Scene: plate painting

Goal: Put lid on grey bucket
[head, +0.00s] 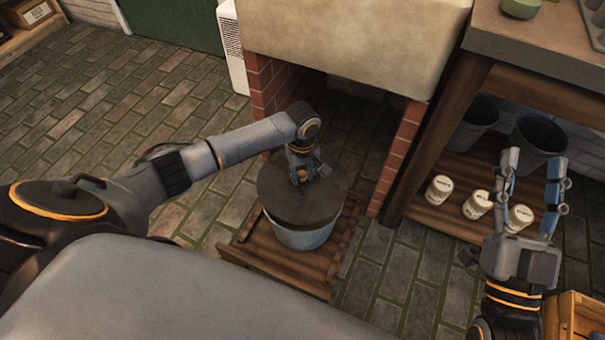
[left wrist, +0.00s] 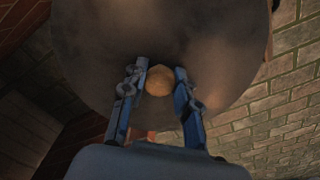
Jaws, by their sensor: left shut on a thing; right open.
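The grey bucket (head: 304,236) stands on a low wooden pallet in front of the brick opening under the sink. The dark round lid (head: 325,200) lies over the top of the bucket; whether it is fully seated cannot be told. My left gripper (head: 305,178) is above the lid, shut on its round wooden knob. In the left wrist view, the fingers of my left gripper (left wrist: 158,85) are on either side of the knob (left wrist: 159,81), with the lid (left wrist: 215,45) behind it. My right gripper (head: 533,165) is open and empty at the right, in front of the shelf.
The wooden pallet (head: 262,258) sits on the tiled floor. A stone sink (head: 350,40) on brick piers (head: 403,150) overhangs behind the bucket. A wooden shelf at the right holds white labelled tins (head: 439,189) and dark buckets (head: 540,137). The floor at left is clear.

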